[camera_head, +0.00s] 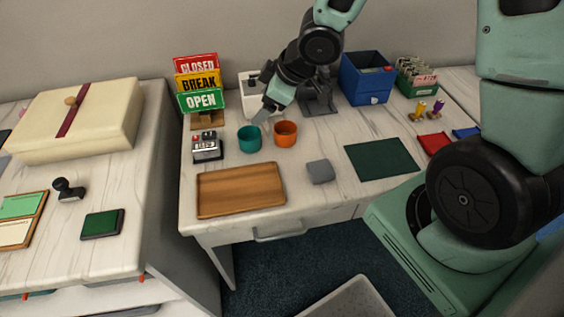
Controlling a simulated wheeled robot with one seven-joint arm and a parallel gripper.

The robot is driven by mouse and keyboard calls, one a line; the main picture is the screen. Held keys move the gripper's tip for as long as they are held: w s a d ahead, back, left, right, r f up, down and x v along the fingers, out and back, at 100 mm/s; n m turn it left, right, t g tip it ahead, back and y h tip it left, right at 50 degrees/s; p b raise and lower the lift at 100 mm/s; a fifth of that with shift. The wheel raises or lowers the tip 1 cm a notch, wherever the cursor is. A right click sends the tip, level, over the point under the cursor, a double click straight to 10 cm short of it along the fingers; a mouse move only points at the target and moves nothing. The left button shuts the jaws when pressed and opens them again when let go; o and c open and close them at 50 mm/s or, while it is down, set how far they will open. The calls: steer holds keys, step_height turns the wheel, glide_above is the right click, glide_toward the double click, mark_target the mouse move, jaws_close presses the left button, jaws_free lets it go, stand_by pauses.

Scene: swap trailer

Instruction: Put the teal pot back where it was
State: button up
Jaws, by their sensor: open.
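The teal pot (249,139) stands upright on the white marbled desk, left of an orange pot (285,134). The two pots are close together, with a small gap or near touch that I cannot settle. My gripper (265,112) is open, just above and behind the pots, with its fingers pointing down and to the left. It appears empty and apart from the teal pot, though its exact height is hard to judge. A brown wooden tray (240,190) lies empty in front of the pots. A dark green mat (382,159) lies bare to the right.
Stacked signs (200,90) and a small number device (207,147) stand left of the pots. A grey block (320,172) sits right of the tray. A blue box (366,79) and a card box (417,77) stand behind. A cream box (80,118) occupies the left table.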

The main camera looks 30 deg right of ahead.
steer(key=s+a+r+m+g+h, duration=0.1)
steer(key=s+a+r+g, duration=0.1)
steer(key=s, duration=0.6)
steer(key=s+a+r+g+h, duration=0.1)
steer(key=s+a+r, duration=0.2)
steer(key=s, duration=0.5)
steer(key=s+a+r+m+g+h, duration=0.1)
steer(key=s+a, duration=0.3)
steer(key=s, duration=0.4)
steer(key=shift+a+r+m+g, duration=0.3)
steer(key=shift+r+g, duration=0.45)
steer(key=shift+g, duration=0.05)
steer(key=shift+s, duration=0.1)
step_height(320, 180, up, 2)
steer(key=shift+r+p, duration=0.25)
steer(key=shift+p, duration=1)
